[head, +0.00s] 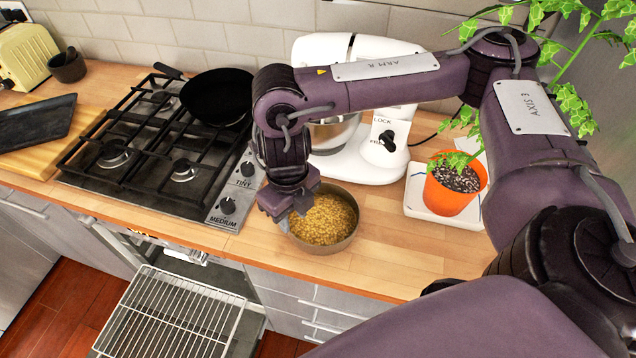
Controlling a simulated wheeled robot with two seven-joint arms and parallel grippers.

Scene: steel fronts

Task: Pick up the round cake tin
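The round cake tin (340,243) stands on the wooden counter, filled with a golden, crumbly-looking content. My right gripper (285,221) points down at the tin's left rim, its fingertips at or touching the rim. The gripper's body hides that part of the rim, so I cannot see whether the fingers are closed on it. The tin looks level and appears to rest on the counter. My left gripper is not in view.
A gas hob (140,145) with a black pan (218,97) is left of the tin. A white mixer (362,160) stands behind it; a potted plant (452,195) is right. An open oven with a pulled-out rack (165,318) is below. Counter right of the tin is clear.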

